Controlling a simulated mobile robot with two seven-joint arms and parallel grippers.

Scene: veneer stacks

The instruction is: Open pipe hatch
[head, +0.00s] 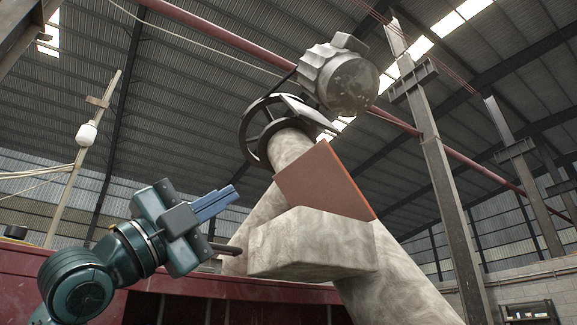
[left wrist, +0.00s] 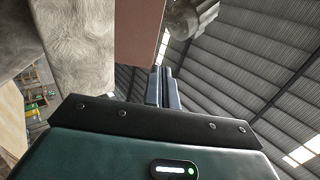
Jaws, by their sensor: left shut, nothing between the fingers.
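The pipe (head: 292,148) is a pale, worn, branching pipe in the middle of the head view. A flat reddish-brown panel, which looks like the hatch (head: 325,183), stands tilted up above a boxy pipe mouth (head: 310,245). The hatch also shows at the top of the left wrist view (left wrist: 138,35), beside the pale pipe body (left wrist: 75,40). My left gripper (head: 233,194) is left of the pipe mouth, fingers together, empty and pointing up to the right. Its fingers show in the left wrist view (left wrist: 162,88). It appears apart from the hatch. My right gripper is not in view.
A dark handwheel (head: 250,130) and a grey motor-like unit (head: 345,80) sit above the hatch. A dark red structure (head: 200,285) stands behind the arm at lower left. A steel column (head: 435,160) rises at right. Open air lies above my left gripper.

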